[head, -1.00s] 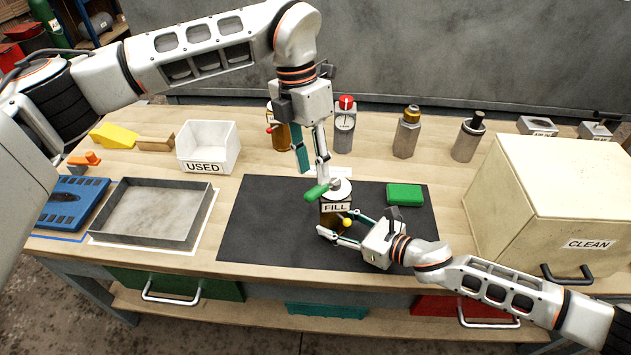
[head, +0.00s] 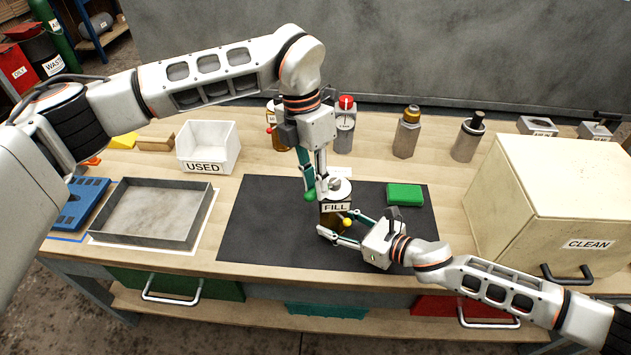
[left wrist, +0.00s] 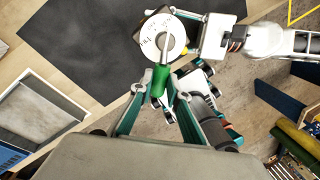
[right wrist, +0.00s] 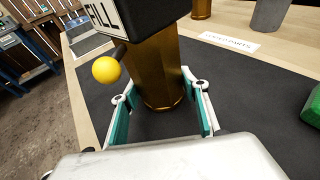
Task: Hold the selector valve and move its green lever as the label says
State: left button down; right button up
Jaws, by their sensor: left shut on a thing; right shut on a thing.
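The selector valve (head: 334,210) stands upright on the dark mat, a brass body with a black block labelled FILL (right wrist: 104,14) and a yellow knob (right wrist: 106,69) on its side. Its round white top dial (left wrist: 160,38) carries a lever with a green grip (left wrist: 160,82). My right gripper (head: 338,236) is shut on the brass body low down; its fingers (right wrist: 160,110) lie on both sides of it. My left gripper (head: 316,192) points down from above and is shut on the green grip. In the head view the fingers partly hide the lever.
A green block (head: 405,194) lies on the black mat (head: 270,230) right of the valve. A metal tray (head: 150,212) and a white USED bin (head: 208,146) are to the left. A cream CLEAN box (head: 550,200) stands at the right. Several bottles and fittings stand behind.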

pick_arm(q)
jog(key=shift+s+d+n, duration=0.1)
jog(key=shift+n, duration=0.3)
pick_arm(e)
jog(key=shift+s, duration=0.1)
pick_arm(q)
jog(key=d+n+t, duration=0.1)
jog(key=d+n, duration=0.1)
jog(key=n, duration=0.2)
jog(key=d+n+t, duration=0.1)
jog(key=d+n, duration=0.1)
jog(key=n, duration=0.3)
jog(key=d+n, duration=0.2)
jog(key=n, duration=0.3)
jog(key=shift+s+d+t, duration=0.25)
jog(key=shift+s+t, duration=0.15)
pick_arm(e)
jog(key=shift+a, duration=0.1)
pick_arm(q)
jog(key=shift+w+d+n+t, duration=0.1)
jog(key=shift+w+d+n, duration=0.15)
jog(key=shift+n, duration=0.6)
jog(key=shift+w+d+n+t, duration=0.1)
jog(key=shift+w+d+n, duration=0.15)
jog(key=shift+n, duration=0.65)
jog(key=shift+w+d+n+t, duration=0.1)
jog(key=shift+w+d+n, duration=0.15)
jog(key=shift+n, duration=0.6)
